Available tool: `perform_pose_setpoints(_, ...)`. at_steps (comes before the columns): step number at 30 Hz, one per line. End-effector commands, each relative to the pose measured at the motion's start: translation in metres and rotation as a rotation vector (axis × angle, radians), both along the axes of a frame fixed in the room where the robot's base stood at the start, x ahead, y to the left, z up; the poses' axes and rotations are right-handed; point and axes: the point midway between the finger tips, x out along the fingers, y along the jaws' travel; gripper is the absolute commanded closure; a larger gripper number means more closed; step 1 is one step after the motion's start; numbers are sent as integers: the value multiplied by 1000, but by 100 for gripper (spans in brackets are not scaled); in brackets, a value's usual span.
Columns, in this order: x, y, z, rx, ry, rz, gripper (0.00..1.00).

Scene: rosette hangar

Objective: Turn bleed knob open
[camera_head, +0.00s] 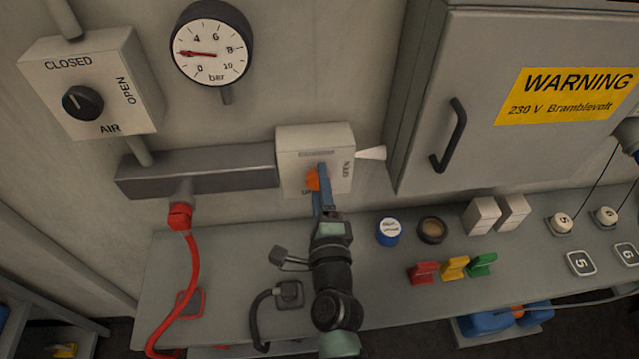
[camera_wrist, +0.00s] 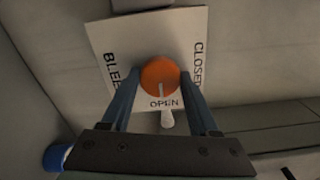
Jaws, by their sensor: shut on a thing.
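The bleed knob (camera_wrist: 160,75) is round and orange. It sits on a pale box (camera_wrist: 122,38) marked BLEED, CLOSED and OPEN. In the head view the knob (camera_head: 312,180) is partly hidden behind my gripper (camera_head: 318,176) on the wall box (camera_head: 302,142). In the wrist view my gripper's two blue fingers (camera_wrist: 158,88) stand on both sides of the knob, shut on it. A white cone (camera_head: 371,153) sticks out from the box's OPEN side.
A gauge (camera_head: 211,49) reads about 2 bar. An AIR box (camera_head: 118,62) with a black knob is at upper left. A grey cabinet (camera_head: 480,120) with a handle (camera_head: 450,135) stands right. The bench (camera_head: 225,260) below holds a blue tin (camera_head: 389,232), colored clips and weights.

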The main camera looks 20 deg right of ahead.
Motion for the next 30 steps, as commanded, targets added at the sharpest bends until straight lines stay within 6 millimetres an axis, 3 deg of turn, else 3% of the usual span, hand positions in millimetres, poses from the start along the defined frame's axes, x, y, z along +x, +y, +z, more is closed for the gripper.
perform_pose_setpoints(8, 0, 0, -1, 7, -1, 0, 94)
perform_pose_setpoints(9, 0, 0, -1, 7, -1, 0, 37)
perform_pose_setpoints(14, 0, 0, 0, 5, 0, 0, 9)
perform_pose_setpoints(24, -2, 1, -1, 3, 0, 0, 9)
perform_pose_setpoints(30, -23, 7, -2, 3, 1, -1, 9)
